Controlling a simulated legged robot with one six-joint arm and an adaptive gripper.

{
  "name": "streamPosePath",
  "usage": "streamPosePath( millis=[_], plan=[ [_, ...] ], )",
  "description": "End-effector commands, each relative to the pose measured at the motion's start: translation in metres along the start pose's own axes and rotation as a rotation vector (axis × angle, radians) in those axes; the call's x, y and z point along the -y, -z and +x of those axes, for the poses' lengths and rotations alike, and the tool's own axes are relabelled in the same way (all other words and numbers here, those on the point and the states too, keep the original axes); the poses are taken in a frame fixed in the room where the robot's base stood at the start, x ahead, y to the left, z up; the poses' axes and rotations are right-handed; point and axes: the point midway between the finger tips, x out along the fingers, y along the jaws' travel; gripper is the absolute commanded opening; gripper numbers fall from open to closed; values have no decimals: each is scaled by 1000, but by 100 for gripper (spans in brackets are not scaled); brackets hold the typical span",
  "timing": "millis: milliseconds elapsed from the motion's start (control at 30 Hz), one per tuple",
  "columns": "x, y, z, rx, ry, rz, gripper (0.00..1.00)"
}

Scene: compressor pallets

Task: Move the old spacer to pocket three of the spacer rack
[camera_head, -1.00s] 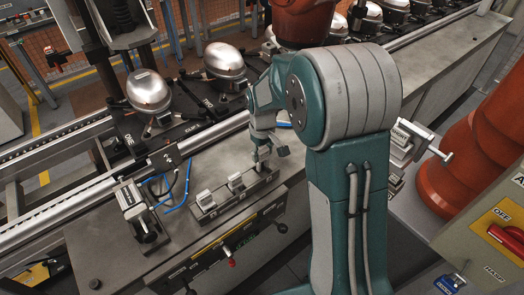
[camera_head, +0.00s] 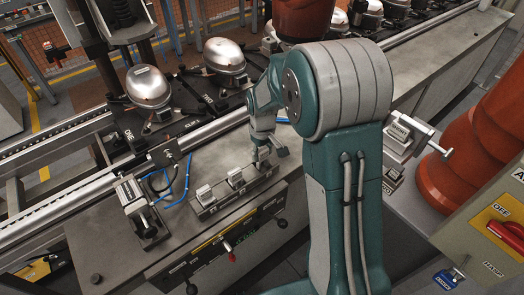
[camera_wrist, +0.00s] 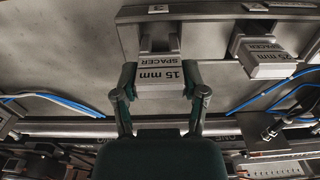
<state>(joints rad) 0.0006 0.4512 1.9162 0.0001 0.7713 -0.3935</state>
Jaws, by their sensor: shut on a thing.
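My gripper (camera_wrist: 161,92) is shut on a light grey block marked "15 mm SPACER" (camera_wrist: 162,76), with one finger at each side. In the wrist view the block is in line with the pocket marked 3 of the spacer rack (camera_wrist: 200,12). I cannot tell whether it is seated there. In the head view my gripper (camera_head: 263,154) is over the right end of the rack (camera_head: 212,209), and the held spacer is mostly hidden. Two other spacers stand in the rack, at the left (camera_head: 205,193) and in the middle (camera_head: 236,177). The neighbouring one is marked "25 mm" (camera_wrist: 266,62).
A clamp-like fixture (camera_head: 137,203) stands on the bench left of the rack, with blue hoses (camera_head: 176,200) between. Silver compressors (camera_head: 148,87) sit on dark pallets behind. A panel with a red switch (camera_head: 505,236) is at the far right. Bare bench top lies behind the rack.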

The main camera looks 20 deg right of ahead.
Motion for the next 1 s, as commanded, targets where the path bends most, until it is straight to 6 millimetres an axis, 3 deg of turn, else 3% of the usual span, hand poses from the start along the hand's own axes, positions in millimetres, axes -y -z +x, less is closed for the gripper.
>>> streamPosePath(
  millis=[833,867,900,933,1000],
  plan=[
    [0,0,18,1,0,0,0],
    [0,0,18,0,0,0,69],
    [0,0,18,0,0,0,87],
    [0,0,18,0,0,0,96],
    [0,0,18,0,0,0,96]
  ],
)
